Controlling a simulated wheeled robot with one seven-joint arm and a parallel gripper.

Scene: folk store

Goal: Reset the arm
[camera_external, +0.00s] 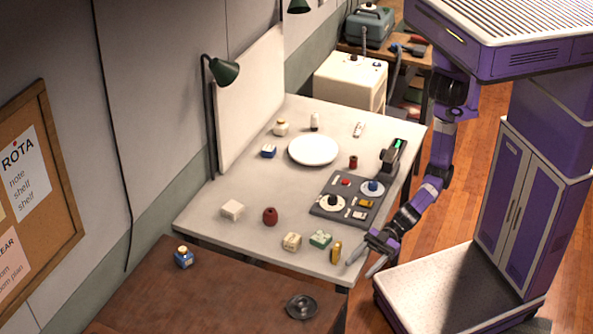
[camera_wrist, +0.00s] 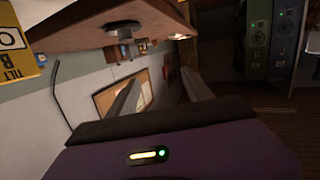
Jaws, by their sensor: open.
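My gripper (camera_external: 362,262) hangs at the near right corner of the light table (camera_external: 235,185), by its edge. Its two fingers are apart with nothing visible between them. In the wrist view the fingers (camera_wrist: 160,92) also stand apart and empty, with a wall and a corkboard beyond. My arm is bent, reaching down from the upper right of the external view. A brass-coloured cylinder (camera_external: 336,252) stands on the table just left of the gripper, apart from it.
A brown table (camera_external: 190,295) is in front. Wooden floor shows at right.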

